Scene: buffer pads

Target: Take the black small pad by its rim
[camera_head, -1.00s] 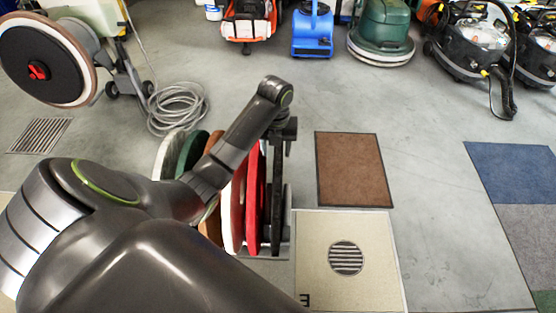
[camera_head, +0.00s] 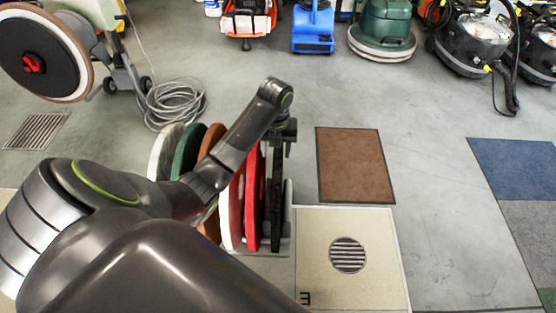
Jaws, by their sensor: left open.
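A row of upright round pads stands on edge in a rack (camera_head: 273,249) on the floor. The black small pad (camera_head: 276,205) is a thin dark disc seen nearly edge-on near the row's right end, just right of the red pad (camera_head: 252,205). My left gripper (camera_head: 285,150) hangs from the wrist above the top of the black pad, with its jaws open. I cannot tell whether the fingers touch the rim or straddle it. My left arm hides parts of the brown, white and red pads. My right gripper is not in view.
White (camera_head: 163,152), green (camera_head: 187,150) and brown (camera_head: 211,142) pads stand further left in the row. A brown mat (camera_head: 355,165) and a beige mat with a drain grate (camera_head: 348,256) lie to the right. Cleaning machines line the back. Open floor lies between.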

